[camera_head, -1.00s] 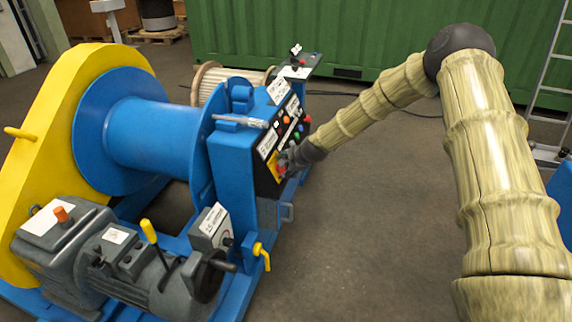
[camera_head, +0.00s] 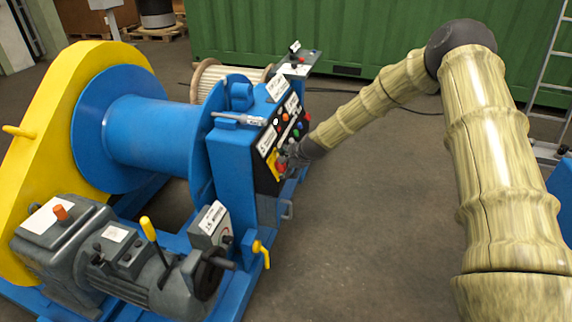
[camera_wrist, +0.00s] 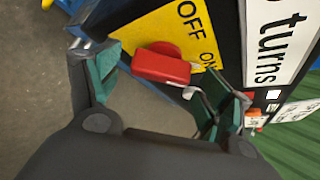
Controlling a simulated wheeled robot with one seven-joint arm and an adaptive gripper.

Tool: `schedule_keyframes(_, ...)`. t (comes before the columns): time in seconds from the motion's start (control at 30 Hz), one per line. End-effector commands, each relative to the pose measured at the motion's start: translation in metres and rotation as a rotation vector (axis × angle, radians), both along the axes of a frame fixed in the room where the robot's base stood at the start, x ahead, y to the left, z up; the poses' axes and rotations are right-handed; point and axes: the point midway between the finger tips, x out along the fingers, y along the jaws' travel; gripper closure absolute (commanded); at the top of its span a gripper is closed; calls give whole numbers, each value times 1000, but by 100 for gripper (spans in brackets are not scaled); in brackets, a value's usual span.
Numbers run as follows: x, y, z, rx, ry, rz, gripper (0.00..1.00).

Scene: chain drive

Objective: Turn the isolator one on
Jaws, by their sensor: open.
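The isolator is a red rotary handle (camera_wrist: 163,66) on a yellow plate (camera_wrist: 150,30) marked OFF and ON. In the wrist view the handle lies crosswise between my fingers, with the OFF lettering above it and ON to its right. My gripper (camera_wrist: 155,88) is open, with one green-padded finger to the left of the handle and the other to its right. A small metal piece shows at the handle's right end. In the head view the yellow plate (camera_head: 271,161) is on the black panel of the blue cabinet, and my gripper (camera_head: 291,157) is at it, partly hiding the handle.
The blue cabinet (camera_head: 230,155) carries several coloured buttons (camera_head: 297,127) above the isolator. A blue drum (camera_head: 150,130), a motor (camera_head: 160,280) and a yellow-handled valve (camera_head: 262,252) stand to the left and below. Open floor (camera_head: 350,240) lies to the right.

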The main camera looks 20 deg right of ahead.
Motion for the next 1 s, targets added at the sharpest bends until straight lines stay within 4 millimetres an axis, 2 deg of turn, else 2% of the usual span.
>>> schedule_keyframes(0.7, -59, -22, 69, 1, -1, -1, 21)
schedule_keyframes(1.0, -73, -28, 84, 1, 1, -2, 21)
